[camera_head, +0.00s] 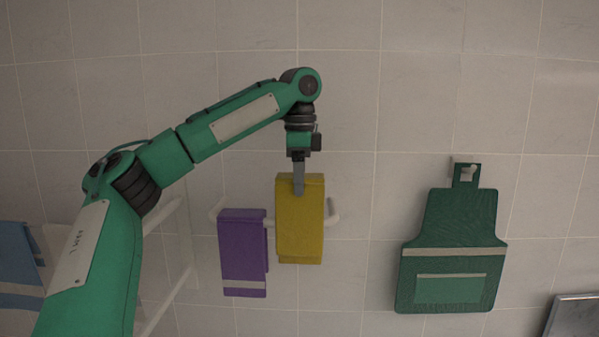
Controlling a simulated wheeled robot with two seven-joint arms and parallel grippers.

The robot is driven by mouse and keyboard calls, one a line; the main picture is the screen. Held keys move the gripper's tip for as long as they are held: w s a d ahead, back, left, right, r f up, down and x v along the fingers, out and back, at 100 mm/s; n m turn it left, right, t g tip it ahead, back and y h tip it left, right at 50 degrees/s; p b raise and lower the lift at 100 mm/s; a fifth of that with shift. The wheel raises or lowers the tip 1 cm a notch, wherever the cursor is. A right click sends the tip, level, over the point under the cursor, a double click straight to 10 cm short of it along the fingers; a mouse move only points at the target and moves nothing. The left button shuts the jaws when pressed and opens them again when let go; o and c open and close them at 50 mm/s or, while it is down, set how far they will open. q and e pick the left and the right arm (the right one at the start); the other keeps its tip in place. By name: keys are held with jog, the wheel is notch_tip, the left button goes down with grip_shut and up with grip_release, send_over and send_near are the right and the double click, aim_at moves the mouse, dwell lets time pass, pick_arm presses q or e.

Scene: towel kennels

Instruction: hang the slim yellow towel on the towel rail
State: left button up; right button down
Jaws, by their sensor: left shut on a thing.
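The slim yellow towel (300,232) hangs folded and upright in front of the tiled wall. My left gripper (298,188) points down and is shut on the towel's upper edge. The white towel rail (333,214) shows at the towel's right side, and its other end (216,209) shows further left. The yellow towel covers the right part of the rail, and its top edge stands higher than the bar. I cannot tell whether it touches the rail. My right gripper is not in view.
A purple towel (242,250) with a pale stripe hangs on the rail's left part, close beside the yellow one. A green apron (452,240) hangs from a wall hook at the right. A white rack (187,240) and a blue cloth (18,262) are at the left.

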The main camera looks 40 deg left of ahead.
aim_at(299, 214)
pick_arm(q)
jog(key=shift+f+b, duration=0.7)
jog(key=shift+f, duration=2.75)
jog(key=shift+f+b, duration=0.4)
jog(key=shift+f, duration=0.4)
jog(key=o, duration=1.4)
jog(key=shift+c, duration=0.2)
